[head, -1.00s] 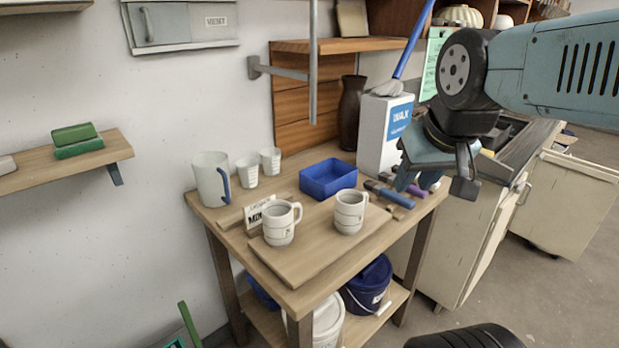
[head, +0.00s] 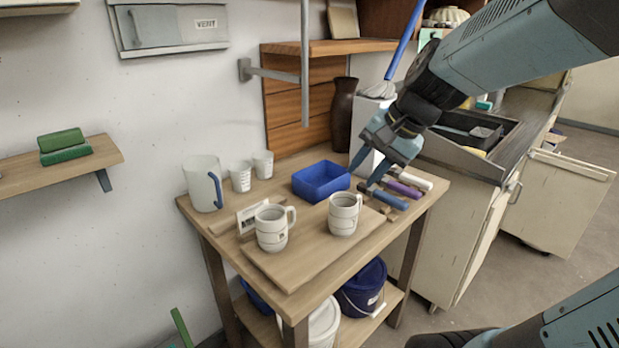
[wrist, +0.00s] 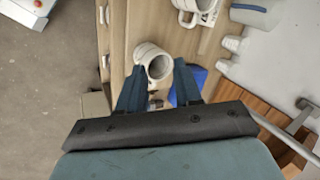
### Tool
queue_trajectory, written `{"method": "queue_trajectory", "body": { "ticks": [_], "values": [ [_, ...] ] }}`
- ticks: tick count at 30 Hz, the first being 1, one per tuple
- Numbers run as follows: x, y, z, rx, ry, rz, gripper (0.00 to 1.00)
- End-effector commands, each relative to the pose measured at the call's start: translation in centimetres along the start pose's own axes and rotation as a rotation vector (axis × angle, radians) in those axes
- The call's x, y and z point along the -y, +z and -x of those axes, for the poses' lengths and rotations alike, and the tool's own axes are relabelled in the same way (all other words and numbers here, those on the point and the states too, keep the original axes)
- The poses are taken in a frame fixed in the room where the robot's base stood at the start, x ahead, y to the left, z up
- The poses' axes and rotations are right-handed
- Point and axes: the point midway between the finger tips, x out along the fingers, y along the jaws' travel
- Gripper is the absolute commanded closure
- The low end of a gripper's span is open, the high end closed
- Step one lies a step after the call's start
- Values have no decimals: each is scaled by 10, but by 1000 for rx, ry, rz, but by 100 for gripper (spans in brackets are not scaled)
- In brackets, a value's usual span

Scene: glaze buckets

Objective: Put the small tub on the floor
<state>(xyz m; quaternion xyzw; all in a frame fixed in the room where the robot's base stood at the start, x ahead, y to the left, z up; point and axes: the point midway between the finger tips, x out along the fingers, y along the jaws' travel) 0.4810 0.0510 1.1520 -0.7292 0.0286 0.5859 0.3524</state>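A blue open tub (head: 321,181) stands on the wooden table top, and part of it shows behind the right finger in the wrist view (wrist: 198,80). On the shelf below are a dark blue bucket (head: 362,289) with a handle, a white bucket (head: 323,322) and another blue container (head: 258,299), partly hidden. I cannot tell for sure which of these is the small tub. My gripper (head: 365,176) is open and empty, pointing down above the table's right part, just right of the blue tub. In the wrist view (wrist: 159,66) its fingers are apart, with a mug beyond them.
Two mugs (head: 272,230) (head: 343,216) stand on a board. A pitcher (head: 202,184) and cups (head: 240,177) are behind at left. Hammer-like tools (head: 388,197) and a white wax container (head: 373,108) are near my gripper. Floor is free at right (head: 470,310).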

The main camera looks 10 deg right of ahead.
Motion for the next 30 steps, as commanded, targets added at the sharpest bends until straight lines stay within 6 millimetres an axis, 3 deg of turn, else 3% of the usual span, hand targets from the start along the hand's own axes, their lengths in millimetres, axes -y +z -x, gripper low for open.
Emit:
{"method": "queue_trajectory", "body": {
  "ticks": [15,23,30],
  "values": [
    [37,-98,-61,194,-268,-690,66],
    [35,-164,-93,265,-402,-1044,66],
    [16,-229,-125,313,-531,-1370,66]
  ]
}}
